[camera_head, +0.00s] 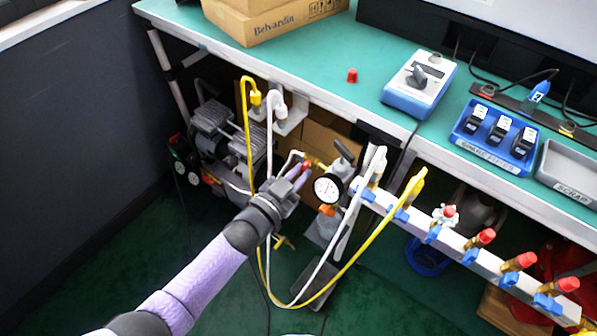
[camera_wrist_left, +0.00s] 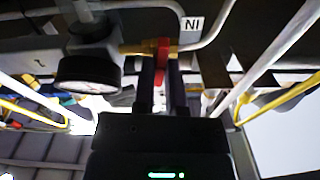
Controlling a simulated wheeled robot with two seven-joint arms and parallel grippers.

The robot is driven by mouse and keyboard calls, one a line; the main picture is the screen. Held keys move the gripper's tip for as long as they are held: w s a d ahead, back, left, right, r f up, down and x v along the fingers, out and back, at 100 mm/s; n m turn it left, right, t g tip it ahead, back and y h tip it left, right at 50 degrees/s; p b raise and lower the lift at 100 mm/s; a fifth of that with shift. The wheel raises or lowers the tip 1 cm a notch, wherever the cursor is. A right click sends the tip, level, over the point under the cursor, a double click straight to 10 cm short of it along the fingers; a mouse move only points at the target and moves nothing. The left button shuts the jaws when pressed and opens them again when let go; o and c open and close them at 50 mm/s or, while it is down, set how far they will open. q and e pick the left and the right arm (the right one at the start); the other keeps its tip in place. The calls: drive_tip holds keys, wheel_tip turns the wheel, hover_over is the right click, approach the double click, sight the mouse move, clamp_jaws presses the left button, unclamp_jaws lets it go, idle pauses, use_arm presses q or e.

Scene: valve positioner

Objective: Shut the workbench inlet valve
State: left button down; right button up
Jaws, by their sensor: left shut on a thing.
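The inlet valve's red handle (camera_wrist_left: 162,60) sits between the two fingers of my left gripper (camera_wrist_left: 159,85) in the left wrist view. The handle points back toward the gripper and looks crosswise to the brass fitting (camera_wrist_left: 134,48). In the head view my left gripper (camera_head: 302,176) reaches under the bench's front edge, shut on the handle, of which only a bit of red shows. The rest is hidden by the fingers. A round white gauge (camera_head: 327,188) stands just right of the gripper. My right gripper is not in view.
Yellow and white hoses (camera_head: 249,130) loop close around my left arm. A manifold rail (camera_head: 470,249) with red-capped fittings runs to the right. A compressor (camera_head: 215,125) stands behind on the left. The green bench top (camera_head: 310,60) overhangs. A label (camera_wrist_left: 191,24) hangs near the valve.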

use_arm(q)
drive_tip(key=shift+n, duration=0.8)
drive_tip(key=shift+f, duration=0.1)
drive_tip(key=c, duration=0.7)
unclamp_jaws()
drive_tip(key=p+v, duration=0.4)
drive_tip(key=v, duration=0.6)
